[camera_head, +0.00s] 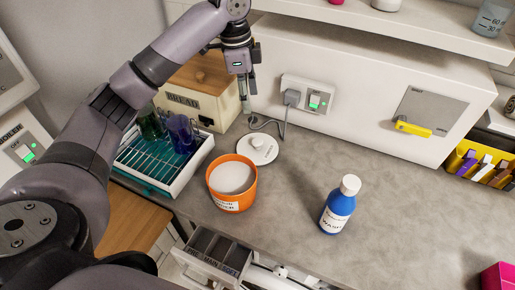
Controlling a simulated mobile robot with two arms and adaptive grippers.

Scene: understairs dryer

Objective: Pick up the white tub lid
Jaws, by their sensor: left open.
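The white tub lid (257,149), a round disc with a small knob on top, lies flat on the grey countertop just behind the orange tub (232,196). The tub stands upright, has a label on its front and shows a white round surface inside its rim. My left gripper (247,108) comes down from the upper left and points downward above and behind the lid, apart from it. It is open and empty. My right gripper is not in this view.
A blue bottle (337,214) with a white cap stands right of the tub. Left are a dish rack (150,178) with glasses and a bread box (198,92). A grey plug and cable (291,98) reach the counter behind the lid.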

